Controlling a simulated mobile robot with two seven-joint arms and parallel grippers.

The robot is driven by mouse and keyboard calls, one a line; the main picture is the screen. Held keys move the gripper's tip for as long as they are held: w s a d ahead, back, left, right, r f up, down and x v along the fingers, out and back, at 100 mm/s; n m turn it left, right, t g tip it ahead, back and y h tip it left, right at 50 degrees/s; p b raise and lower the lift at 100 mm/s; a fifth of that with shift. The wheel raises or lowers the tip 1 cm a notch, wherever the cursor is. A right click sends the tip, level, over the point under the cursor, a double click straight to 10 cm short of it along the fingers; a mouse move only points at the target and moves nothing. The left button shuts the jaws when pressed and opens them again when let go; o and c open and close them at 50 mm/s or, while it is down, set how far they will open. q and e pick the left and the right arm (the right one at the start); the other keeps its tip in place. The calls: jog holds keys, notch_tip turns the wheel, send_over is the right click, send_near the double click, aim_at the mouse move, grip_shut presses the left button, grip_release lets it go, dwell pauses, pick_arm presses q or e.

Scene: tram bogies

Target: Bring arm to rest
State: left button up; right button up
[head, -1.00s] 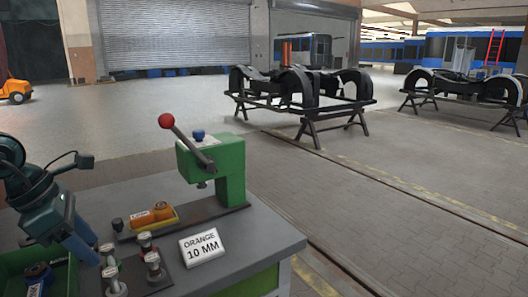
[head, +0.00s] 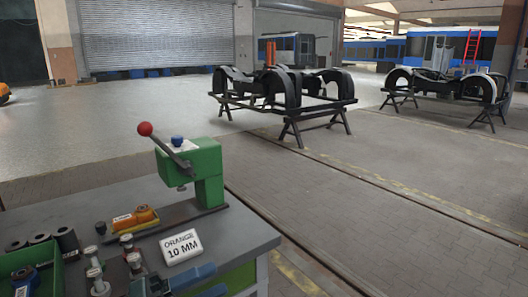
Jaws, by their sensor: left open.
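My left gripper (head: 208,281) shows at the bottom edge, low in front of the workbench's near side. Most of my left arm is cut off by the lower edge. My right gripper is not in view.
A green press (head: 207,172) with a red-knobbed lever stands on the grey workbench (head: 245,240). An orange part in a yellow tray (head: 136,219) lies by its base. A green bin (head: 40,265) is at left. Bogies (head: 285,95) stand on trestles beyond open floor.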

pick_arm(q)
jog(key=s+a+f+n+t+y+p, duration=0.15)
jog(key=f+n+t+y, duration=0.4)
jog(key=n, duration=0.55)
jog(key=a+f+n+t+y, duration=0.3)
jog(key=f+n+y, duration=0.45)
jog(key=n, duration=0.35)
jog(key=s+f+n+g+y, duration=0.3)
jog(key=s+f+n+g, duration=0.3)
jog(key=s+f, duration=0.5)
notch_tip(320, 180, down, 2)
jog(key=shift+n+p, duration=0.35)
jog(key=shift+n, duration=0.55)
